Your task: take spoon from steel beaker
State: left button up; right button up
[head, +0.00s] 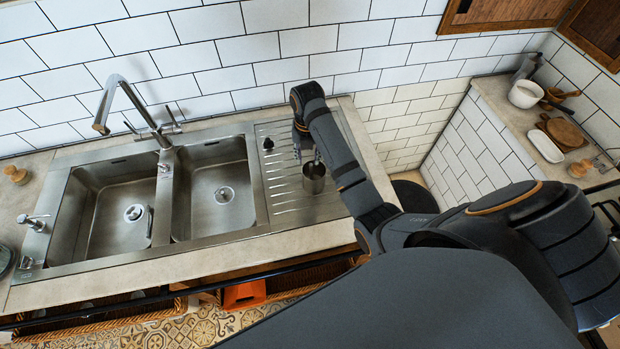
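The steel beaker (314,178) stands upright on the ribbed drainboard to the right of the sink bowls. My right gripper (307,157) is just above the beaker's rim, pointing down. Its fingertips are small and partly behind my forearm, so I cannot tell whether they are open or shut. I cannot make out the spoon; the gripper and the beaker wall may hide it. My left gripper is not in view.
The double sink (212,190) with a tall faucet (112,95) lies left of the beaker. A small black object (268,144) stands on the drainboard. The tiled wall is close behind. A white pot (524,94) and boards stand on the far right counter.

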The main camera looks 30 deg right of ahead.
aim_at(311, 167)
jog(key=shift+s+d+f+p, duration=0.15)
jog(key=shift+s+f+p, duration=0.15)
jog(key=shift+f+p, duration=0.25)
jog(key=shift+s+d+f+p, duration=0.1)
jog(key=shift+s+f+p, duration=0.25)
jog(key=shift+f, duration=0.25)
notch_tip(311, 167, down, 2)
jog(key=shift+w+f, duration=0.1)
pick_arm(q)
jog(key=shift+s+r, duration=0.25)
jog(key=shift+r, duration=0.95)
pick_arm(e)
grip_shut()
